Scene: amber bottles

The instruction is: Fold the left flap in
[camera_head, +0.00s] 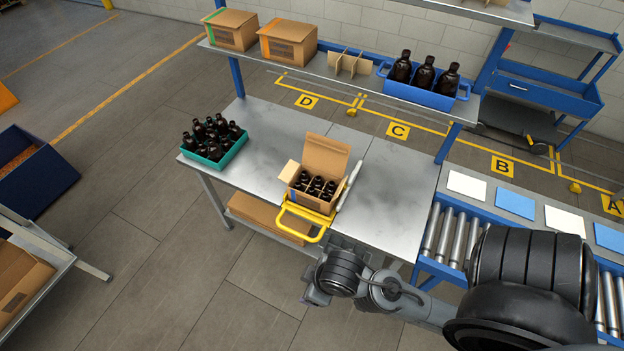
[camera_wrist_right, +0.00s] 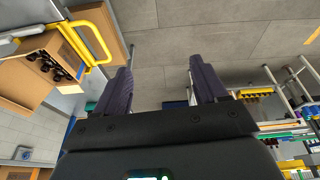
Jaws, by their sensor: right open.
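The open cardboard carton (camera_head: 309,200) stands on the metal table, with several dark amber bottles (camera_head: 316,187) between its dividers. Its left flap (camera_head: 290,171) sticks outward and up on the left side. Its back flap (camera_head: 326,154) stands up. A pale narrow strip (camera_head: 350,184) slants along its right side; I cannot tell if it is a flap. In the right wrist view the carton (camera_wrist_right: 42,66) is at the left. My right gripper (camera_wrist_right: 163,82) is open and empty, apart from the carton, in front of the table's near edge. My left gripper is not in view.
A yellow handled frame (camera_head: 303,225) sits at the carton's front, overhanging the table edge. A teal crate of bottles (camera_head: 236,150) stands at the table's left. A shelf (camera_head: 350,84) with closed cartons and a blue bin (camera_head: 425,94) runs behind. Table between crate and carton is clear.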

